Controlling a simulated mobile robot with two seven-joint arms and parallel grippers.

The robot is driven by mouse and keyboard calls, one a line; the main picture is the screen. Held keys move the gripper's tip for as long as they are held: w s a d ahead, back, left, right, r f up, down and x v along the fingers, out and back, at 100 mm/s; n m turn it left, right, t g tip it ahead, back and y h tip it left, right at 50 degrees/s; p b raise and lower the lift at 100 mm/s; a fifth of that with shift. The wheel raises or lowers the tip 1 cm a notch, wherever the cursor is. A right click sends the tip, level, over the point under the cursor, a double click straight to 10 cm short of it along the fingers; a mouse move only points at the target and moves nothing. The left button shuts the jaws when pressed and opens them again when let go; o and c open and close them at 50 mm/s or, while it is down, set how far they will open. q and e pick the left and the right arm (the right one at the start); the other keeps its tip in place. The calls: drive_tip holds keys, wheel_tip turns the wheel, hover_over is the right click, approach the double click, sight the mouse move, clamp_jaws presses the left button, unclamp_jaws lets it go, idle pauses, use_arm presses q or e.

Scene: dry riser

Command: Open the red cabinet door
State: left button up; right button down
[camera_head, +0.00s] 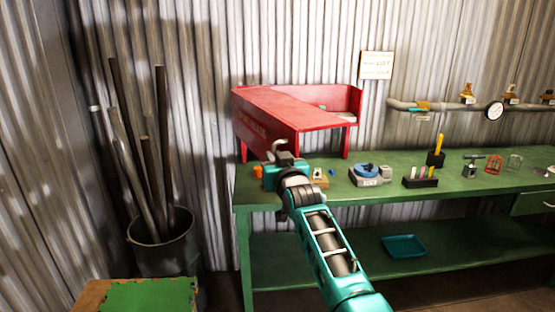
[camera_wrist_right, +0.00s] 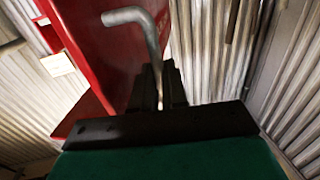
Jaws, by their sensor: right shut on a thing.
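The red cabinet (camera_head: 340,96) stands on the green workbench against the corrugated wall. Its red door panel (camera_head: 262,128), with faint lettering, stands out from the cabinet at an angle, and part of the inside shows at the right. A bent grey handle (camera_head: 280,146) is near the panel's lower front. In the right wrist view the handle (camera_wrist_right: 143,22) curves down in front of the red panel (camera_wrist_right: 95,45). My right gripper (camera_head: 272,163) is at the handle; its dark fingers (camera_wrist_right: 160,78) are shut on the handle's lower end. My left gripper is out of view.
The green workbench (camera_head: 400,196) carries a blue-and-grey device (camera_head: 368,174), a marker holder (camera_head: 420,182) and small tools right of my arm. A bin (camera_head: 165,245) with several poles stands left. Pipes with a gauge (camera_head: 494,111) run along the wall.

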drive_tip(key=shift+r, duration=0.5)
drive_tip(key=c, duration=1.6)
unclamp_jaws()
drive_tip(key=o, duration=0.3)
drive_tip(key=shift+w+a+f, duration=0.15)
drive_tip(key=shift+f, duration=0.15)
drive_tip(key=shift+o, duration=0.6)
drive_tip(key=shift+f, duration=0.1)
drive_tip(key=shift+d+f, duration=0.1)
drive_tip(key=shift+d, duration=0.1)
